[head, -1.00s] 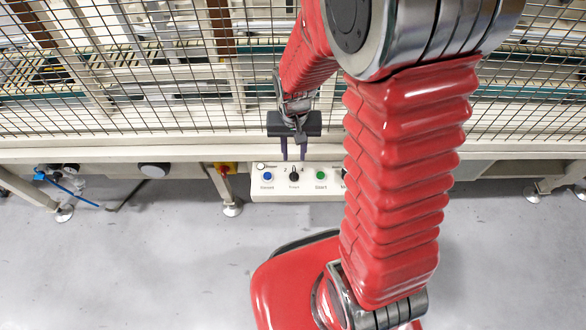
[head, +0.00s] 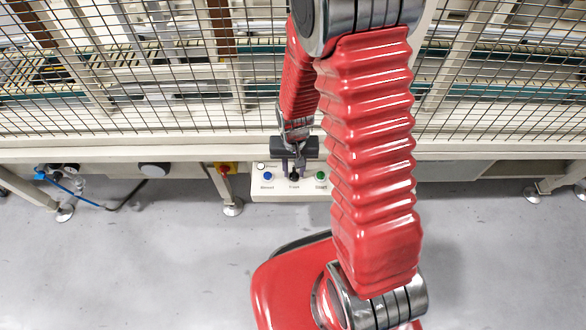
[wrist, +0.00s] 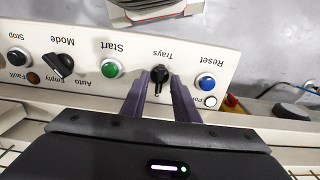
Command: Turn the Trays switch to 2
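The Trays switch (wrist: 159,75) is a black knob on the pale control panel, between the green Start button and the blue Reset button. In the wrist view its label is upside down and its pale pointer mark faces down the picture; the position numbers are hard to read. My gripper (wrist: 158,82) is open, with one purple finger on each side of the knob. I cannot tell whether the fingers touch it. In the head view my gripper (head: 293,170) is over the same switch (head: 294,177), which is partly covered.
The green Start button (wrist: 111,68) and blue Reset button (wrist: 206,83) flank the switch closely. The Mode knob (wrist: 61,66) is farther left in the wrist view. A wire mesh fence (head: 150,100) rises behind the panel. A red-and-yellow switch (head: 222,168) is left of the panel.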

